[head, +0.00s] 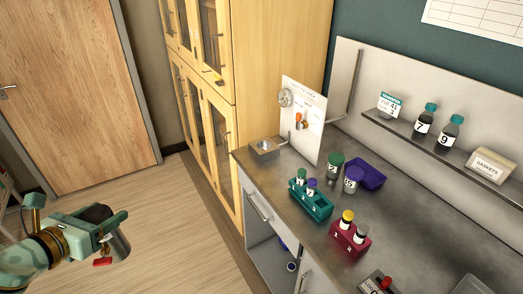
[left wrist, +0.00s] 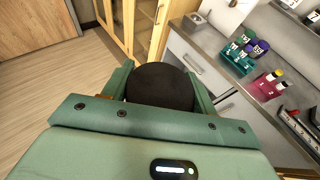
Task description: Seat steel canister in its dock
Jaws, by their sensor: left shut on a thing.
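My left gripper (head: 108,232) is shut on the steel canister (head: 121,244), a grey metal cylinder with a dark top. It holds the canister in the air over the floor, left of the bench and well apart from it. In the left wrist view, the canister's round black top (left wrist: 162,86) shows between the two green fingers. A small grey metal block with a round opening, which looks like the dock (head: 263,149), sits at the bench's far left corner, below a white panel (head: 302,115). My right gripper is not in view.
On the bench (head: 395,228) stand a teal rack (head: 310,205) with small bottles, a crimson rack (head: 349,243), a purple tray (head: 367,174) and loose bottles. Tall wooden cabinets (head: 225,100) stand behind the bench's left end. The floor between gripper and bench is clear.

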